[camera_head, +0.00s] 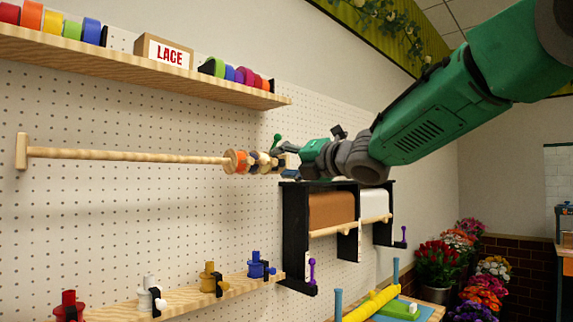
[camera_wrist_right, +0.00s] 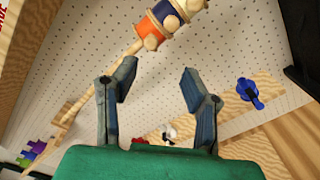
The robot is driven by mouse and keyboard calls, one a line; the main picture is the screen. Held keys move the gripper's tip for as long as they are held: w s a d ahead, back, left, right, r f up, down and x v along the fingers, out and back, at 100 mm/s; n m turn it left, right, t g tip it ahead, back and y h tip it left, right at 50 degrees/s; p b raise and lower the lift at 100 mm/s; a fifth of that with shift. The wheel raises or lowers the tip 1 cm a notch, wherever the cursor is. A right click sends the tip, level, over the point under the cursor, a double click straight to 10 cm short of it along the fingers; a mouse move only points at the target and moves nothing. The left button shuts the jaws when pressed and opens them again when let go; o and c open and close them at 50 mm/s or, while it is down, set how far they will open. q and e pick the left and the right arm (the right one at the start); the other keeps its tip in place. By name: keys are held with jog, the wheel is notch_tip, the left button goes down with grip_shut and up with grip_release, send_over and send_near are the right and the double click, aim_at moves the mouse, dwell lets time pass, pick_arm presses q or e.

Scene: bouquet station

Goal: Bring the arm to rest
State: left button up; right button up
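My right arm (camera_head: 430,110), green and grey, reaches in from the upper right of the head view. Its gripper (camera_head: 290,160) is at the pegboard wall, close to the ribbon spools (camera_head: 240,161) on a horizontal wooden dowel (camera_head: 130,156). In the right wrist view the two blue-grey fingers of my right gripper (camera_wrist_right: 160,85) stand wide apart with nothing between them. The orange and dark blue spools (camera_wrist_right: 160,27) lie beyond the fingertips, apart from them. Whether the gripper touches anything in the head view is hard to tell. My left gripper is not in view.
A shelf (camera_head: 150,76) with ribbon rolls and a LACE box (camera_head: 163,53) is above. A black rack (camera_head: 296,225) with paper rolls is below the forearm. A lower shelf (camera_head: 185,300) holds coloured bottle-like items. Flower buckets (camera_head: 440,265) stand at right.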

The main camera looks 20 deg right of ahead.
jog(key=shift+s+a, duration=0.1)
jog(key=shift+s, duration=0.3)
notch_tip(320, 180, down, 19)
jog(key=w+m+g+h+b, duration=0.1)
jog(key=w+m+g+b, duration=0.1)
jog(key=m, duration=0.3)
jog(key=s+a+f+m+g+b, duration=0.1)
jog(key=s+f+m+g, duration=0.1)
jog(key=f, duration=1)
jog(key=s+f+m+g+h+b, duration=0.1)
jog(key=s+f+m, duration=0.4)
jog(key=f, duration=0.7)
jog(key=s+a+f+m+g+h+b, duration=0.1)
jog(key=s+f+m+g+b, duration=0.1)
jog(key=f, duration=1)
jog(key=shift+s+a+f+m+g, duration=0.15)
jog(key=shift+s+a+m+g, duration=0.2)
jog(key=shift+s+m, duration=0.45)
jog(key=s+d+f+m+g+h+b, duration=0.1)
jog(key=s+f+m+g+b, duration=0.2)
jog(key=s+f, duration=1)
jog(key=s+d+f+m+g+h+b, duration=0.1)
jog(key=s+f+m+g, duration=0.4)
jog(key=s, duration=1.7)
notch_tip(320, 180, down, 9)
jog(key=m+h+b, duration=0.1)
jog(key=m, duration=0.3)
jog(key=shift+s+f+m+g+b, duration=0.2)
jog(key=shift+s+m+g+b, duration=0.15)
jog(key=shift+m+b, duration=0.05)
